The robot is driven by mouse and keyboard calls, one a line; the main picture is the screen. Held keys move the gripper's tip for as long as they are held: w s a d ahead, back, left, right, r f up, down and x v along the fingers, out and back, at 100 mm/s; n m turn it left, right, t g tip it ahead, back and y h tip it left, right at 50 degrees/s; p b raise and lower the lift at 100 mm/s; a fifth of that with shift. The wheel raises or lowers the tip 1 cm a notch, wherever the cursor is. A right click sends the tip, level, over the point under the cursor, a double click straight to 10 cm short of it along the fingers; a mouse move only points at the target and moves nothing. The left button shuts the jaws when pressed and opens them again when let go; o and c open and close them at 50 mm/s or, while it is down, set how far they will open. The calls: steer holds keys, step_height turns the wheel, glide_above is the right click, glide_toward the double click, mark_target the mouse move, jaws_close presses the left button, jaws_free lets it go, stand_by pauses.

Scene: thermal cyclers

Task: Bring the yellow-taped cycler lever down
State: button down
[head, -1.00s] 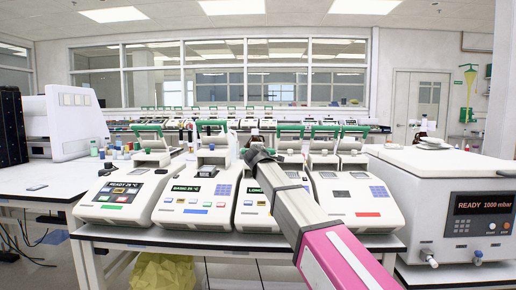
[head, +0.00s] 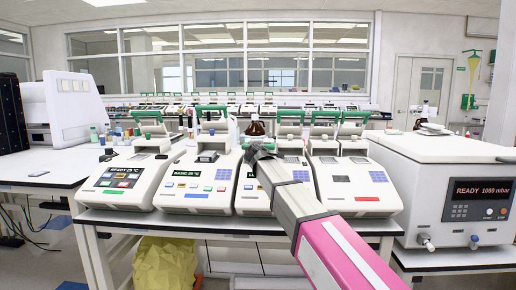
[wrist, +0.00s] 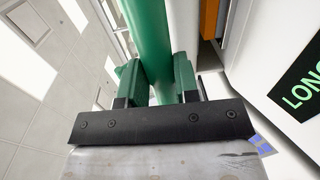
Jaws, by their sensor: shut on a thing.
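My gripper (head: 257,151) is at the third white cycler (head: 251,194) from the left in the head view, near its top. In the wrist view, my gripper (wrist: 158,88) is shut on a green lever bar (wrist: 151,40), which runs upward between the fingers. The cycler's dark display (wrist: 300,85) with green letters "LONG" is at the right there. An orange strip (wrist: 208,18) shows beside the green bar. My arm covers part of this cycler in the head view, and no yellow tape can be clearly made out.
Cyclers with raised green levers stand on both sides: the BASIC one (head: 201,180) left, another (head: 352,187) right. A brown bottle (head: 256,128) stands behind my gripper. A white vacuum-type unit (head: 440,190) reading 1000 mbar is at the right.

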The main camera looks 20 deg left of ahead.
steer(key=shift+s+d+f, duration=0.1)
steer(key=shift+f, duration=0.35)
steer(key=c, duration=0.9)
jaws_free()
steer(key=shift+o, duration=0.2)
steer(key=shift+r, duration=0.15)
steer(key=v, duration=1)
steer(key=shift+s, duration=0.3)
